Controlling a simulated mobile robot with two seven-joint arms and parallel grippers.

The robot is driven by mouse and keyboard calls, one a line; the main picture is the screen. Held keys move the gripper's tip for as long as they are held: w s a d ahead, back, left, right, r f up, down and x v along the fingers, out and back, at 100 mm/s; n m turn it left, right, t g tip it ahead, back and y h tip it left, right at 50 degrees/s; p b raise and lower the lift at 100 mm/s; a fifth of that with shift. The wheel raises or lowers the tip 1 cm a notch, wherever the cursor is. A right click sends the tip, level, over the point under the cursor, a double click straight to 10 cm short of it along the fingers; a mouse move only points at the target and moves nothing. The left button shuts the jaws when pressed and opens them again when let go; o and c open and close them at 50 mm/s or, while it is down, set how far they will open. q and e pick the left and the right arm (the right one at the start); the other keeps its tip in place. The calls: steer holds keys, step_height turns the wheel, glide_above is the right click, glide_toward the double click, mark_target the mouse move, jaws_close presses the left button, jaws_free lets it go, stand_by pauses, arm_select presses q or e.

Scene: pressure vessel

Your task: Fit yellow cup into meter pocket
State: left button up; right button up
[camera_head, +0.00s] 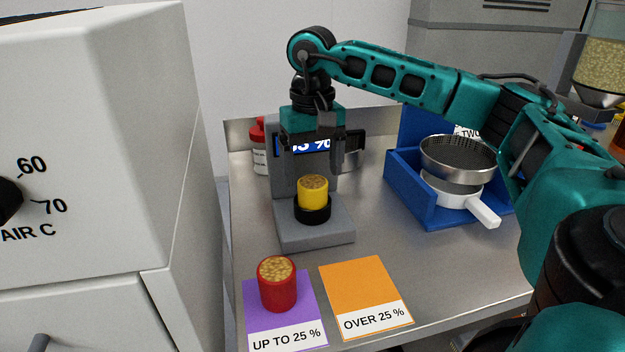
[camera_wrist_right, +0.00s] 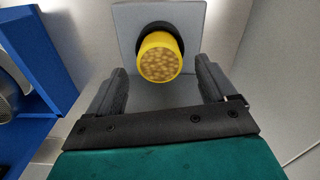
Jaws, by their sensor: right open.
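The yellow cup (camera_head: 312,193), filled with tan grains, stands upright in the black ring-shaped pocket (camera_head: 312,213) on the grey meter's base (camera_head: 300,235). The meter's blue display (camera_head: 303,144) is partly hidden by my right gripper. My right gripper (camera_head: 326,165) is open and empty above the cup, pointing down. In the right wrist view the yellow cup (camera_wrist_right: 159,57) shows beyond the open fingers (camera_wrist_right: 162,90), apart from them, with the black pocket around its far end. My left gripper is not in view.
A red cup (camera_head: 277,284) of grains stands on the purple "UP TO 25 %" card (camera_head: 252,310). The orange "OVER 25 %" card (camera_head: 362,283) is bare. A blue holder (camera_head: 420,200) with a sieve (camera_head: 457,160) stands right. A white cabinet (camera_head: 90,150) flanks the left.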

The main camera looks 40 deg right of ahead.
mark_target(313, 181)
step_height(313, 181, up, 8)
steer(key=shift+r+p, duration=0.15)
steer(key=shift+p, duration=0.15)
stand_by(0.5)
